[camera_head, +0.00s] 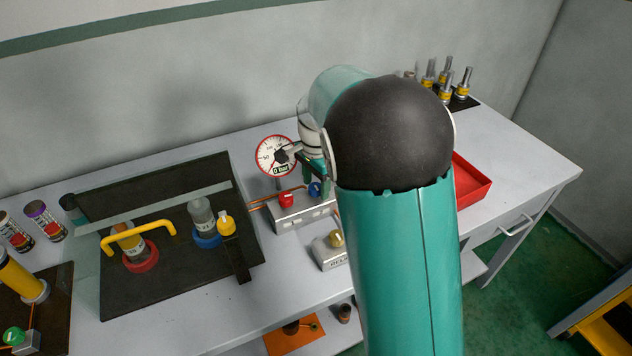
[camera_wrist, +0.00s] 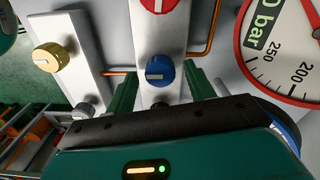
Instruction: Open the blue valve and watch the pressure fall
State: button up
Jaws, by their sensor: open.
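The blue valve knob (camera_wrist: 160,72) sits on a light metal block, with a white mark on its face. It also shows partly in the head view (camera_head: 315,188), beside my gripper. My gripper (camera_wrist: 163,80) is open, with one green finger on each side of the blue knob; I cannot tell whether they touch it. The round pressure gauge (camera_head: 277,156) has a red rim and a label that seems to read 0 bar. In the wrist view the gauge (camera_wrist: 285,50) is cut off at the right edge. My arm hides part of the bench in the head view.
A red knob (camera_head: 286,199) sits on the same block. A brass knob (camera_head: 336,239) stands on a separate block in front. A red tray (camera_head: 469,183) and several metal fittings (camera_head: 446,85) are to the right.

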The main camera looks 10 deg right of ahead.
jog(key=c, duration=1)
jog(key=shift+n, duration=0.3)
jog(key=n, duration=0.6)
jog(key=shift+w+r+n, duration=0.1)
jog(key=shift+n, duration=0.3)
jog(key=n, duration=0.3)
jog(key=shift+n, duration=2.5)
